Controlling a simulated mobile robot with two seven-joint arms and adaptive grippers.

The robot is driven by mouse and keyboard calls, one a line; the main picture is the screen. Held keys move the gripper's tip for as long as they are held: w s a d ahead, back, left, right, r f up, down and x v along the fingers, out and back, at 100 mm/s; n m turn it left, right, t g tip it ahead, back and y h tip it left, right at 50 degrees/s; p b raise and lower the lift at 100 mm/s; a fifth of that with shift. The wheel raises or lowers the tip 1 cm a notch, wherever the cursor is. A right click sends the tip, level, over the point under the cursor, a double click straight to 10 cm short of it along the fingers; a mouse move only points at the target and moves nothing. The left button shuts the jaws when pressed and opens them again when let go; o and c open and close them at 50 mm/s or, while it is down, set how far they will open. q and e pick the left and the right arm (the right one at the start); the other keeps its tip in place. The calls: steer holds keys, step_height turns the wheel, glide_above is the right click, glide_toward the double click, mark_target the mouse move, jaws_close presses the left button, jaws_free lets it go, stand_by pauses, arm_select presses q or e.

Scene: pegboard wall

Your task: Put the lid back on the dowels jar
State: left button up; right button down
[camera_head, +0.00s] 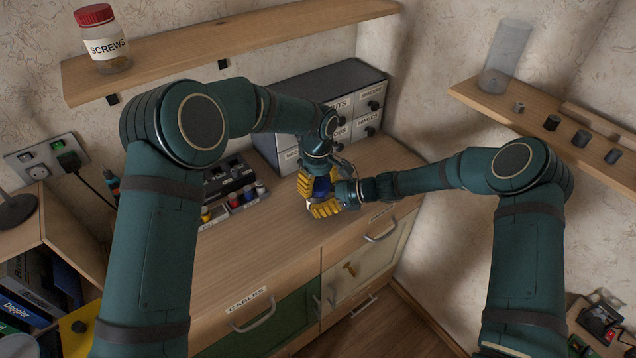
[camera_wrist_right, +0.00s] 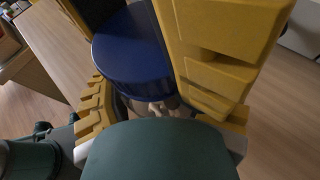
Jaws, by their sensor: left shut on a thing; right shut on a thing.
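The blue lid (camera_head: 321,186) is between the yellow fingers of my left gripper (camera_head: 316,188), which is shut on it from above, over the cabinet top. The lid (camera_wrist_right: 132,52) fills the upper middle of the right wrist view. Below it is the jar (camera_wrist_right: 160,107), with pale pieces just visible and most of it hidden. My right gripper (camera_head: 328,207) is shut around the jar from the right; its fingers show either side of the jar in the right wrist view. The lid is right at the jar's top, but I cannot tell whether it is seated.
A labelled drawer unit (camera_head: 345,120) stands behind the grippers. A dark organizer (camera_head: 232,182) with small bottles is to their left. A red-lidded screws jar (camera_head: 102,45) is on the upper shelf, and a clear cylinder (camera_head: 506,55) on the right shelf. The cabinet's front top (camera_head: 255,250) is bare.

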arm_select(q)
steer(key=o, duration=1.3)
steer(key=shift+r, duration=0.1)
steer(key=shift+r, duration=2.15)
steer(key=n, duration=0.2)
steer(key=r+n, duration=0.1)
steer(key=shift+r+n, duration=0.2)
steer(key=shift+n, duration=0.2)
step_height(320, 180, up, 2)
steer(key=n, duration=0.4)
steer(key=shift+n, duration=0.3)
